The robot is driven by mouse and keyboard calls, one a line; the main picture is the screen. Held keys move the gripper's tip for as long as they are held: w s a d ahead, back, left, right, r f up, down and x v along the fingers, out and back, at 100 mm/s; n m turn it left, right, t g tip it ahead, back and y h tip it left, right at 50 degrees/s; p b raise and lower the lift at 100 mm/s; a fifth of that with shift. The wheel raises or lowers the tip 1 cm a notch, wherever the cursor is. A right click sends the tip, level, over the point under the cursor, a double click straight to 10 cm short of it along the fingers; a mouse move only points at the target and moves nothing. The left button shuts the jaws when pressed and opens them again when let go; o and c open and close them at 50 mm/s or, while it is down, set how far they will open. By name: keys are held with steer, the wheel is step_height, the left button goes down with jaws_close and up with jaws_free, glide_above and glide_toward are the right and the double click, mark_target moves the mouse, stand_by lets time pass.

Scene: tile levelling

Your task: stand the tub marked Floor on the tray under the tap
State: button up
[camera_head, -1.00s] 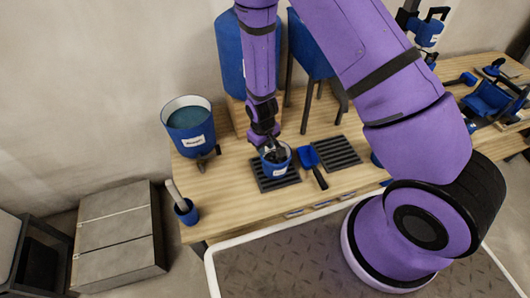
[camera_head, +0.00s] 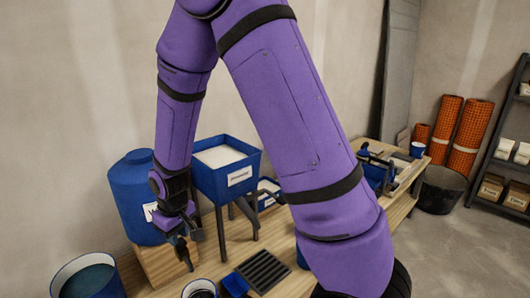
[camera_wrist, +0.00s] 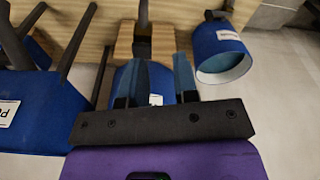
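A small blue tub (camera_head: 200,289) with a white rim stands at the bottom edge of the head view. Its lower part and the left grated tray below it are cut off, and its label cannot be read. My gripper (camera_head: 187,265) is above the tub and apart from it, in front of the blue barrel (camera_head: 127,196) on its wooden block (camera_head: 165,268). The wrist view shows its two fingers (camera_wrist: 158,78) spread with nothing held between them; the barrel shows behind. The dark tap (camera_wrist: 143,14) shows beside the block there.
A blue hopper (camera_head: 225,178) on dark legs stands right of the barrel. A larger blue bucket (camera_head: 88,278) is at lower left, also in the wrist view (camera_wrist: 220,50). Tools stand farther right.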

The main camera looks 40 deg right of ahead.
steer(key=s+d+r+m+t, duration=0.1)
steer(key=s+d+r, duration=0.25)
steer(key=r, duration=0.65)
steer(key=s+d+r+t, duration=0.1)
steer(key=s+d+r, duration=0.1)
steer(key=s+r, duration=0.5)
steer(key=s+d+r+m+t, duration=0.1)
steer(key=s+d+r, duration=0.3)
steer(key=s+r, duration=0.7)
steer(key=s+m, duration=0.1)
steer(key=s, duration=0.1)
steer(key=shift+s+r+t, duration=0.3)
steer(key=shift+r, duration=0.1)
